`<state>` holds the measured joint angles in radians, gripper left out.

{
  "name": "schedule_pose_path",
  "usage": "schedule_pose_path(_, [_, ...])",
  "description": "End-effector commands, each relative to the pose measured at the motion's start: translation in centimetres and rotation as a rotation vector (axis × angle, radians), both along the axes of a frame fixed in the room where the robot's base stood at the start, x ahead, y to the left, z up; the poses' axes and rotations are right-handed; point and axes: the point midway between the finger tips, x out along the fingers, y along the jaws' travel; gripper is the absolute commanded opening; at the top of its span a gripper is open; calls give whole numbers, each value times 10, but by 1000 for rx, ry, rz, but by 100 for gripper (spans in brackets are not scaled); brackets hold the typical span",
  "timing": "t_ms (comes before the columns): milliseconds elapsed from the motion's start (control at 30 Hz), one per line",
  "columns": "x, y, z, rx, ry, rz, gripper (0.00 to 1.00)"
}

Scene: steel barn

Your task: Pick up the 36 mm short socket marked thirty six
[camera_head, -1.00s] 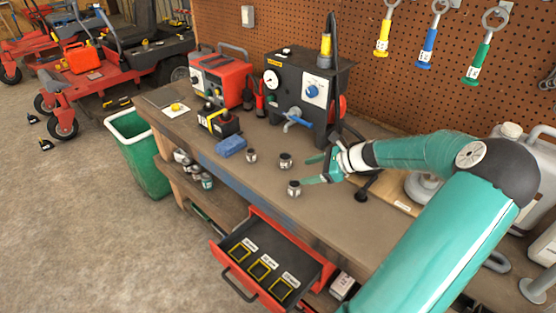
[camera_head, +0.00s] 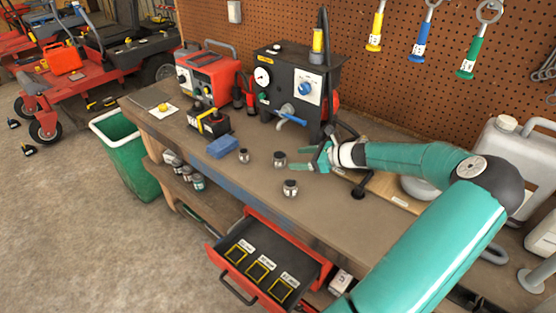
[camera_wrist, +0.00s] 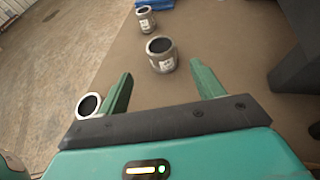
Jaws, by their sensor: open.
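Three short metal sockets stand on the workbench (camera_head: 215,172) in the head view: a left one (camera_head: 244,155), a middle one (camera_head: 280,159) and a front one (camera_head: 290,188). Their markings are too small to read, so I cannot tell which is thirty six. My gripper (camera_head: 312,162) is open and empty, low over the bench just right of the middle socket. In the wrist view the middle socket (camera_wrist: 161,55) is ahead, between the lines of my open fingers (camera_wrist: 160,86). The front socket (camera_wrist: 88,105) is outside the left finger, and the left socket (camera_wrist: 146,18) is farther off.
A blue block (camera_head: 222,147) lies left of the sockets. A black test unit with a gauge (camera_head: 293,85) and a red charger (camera_head: 207,75) stand behind. An open red drawer (camera_head: 265,262) with yellow-framed slots juts out below the bench front. Containers (camera_head: 510,150) stand at right.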

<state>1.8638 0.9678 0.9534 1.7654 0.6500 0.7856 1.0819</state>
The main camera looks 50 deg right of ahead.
Motion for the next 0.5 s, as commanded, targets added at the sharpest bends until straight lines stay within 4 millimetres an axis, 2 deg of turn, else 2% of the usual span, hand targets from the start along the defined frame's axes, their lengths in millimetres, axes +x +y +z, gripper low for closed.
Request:
schedule_pose_path(100, [18, 7, -8, 1, -2, 2, 67])
schedule_pose_path(367, [36, 13, -14, 1, -1, 2, 67])
schedule_pose_path(500, [56, 18, -17, 1, -2, 3, 67])
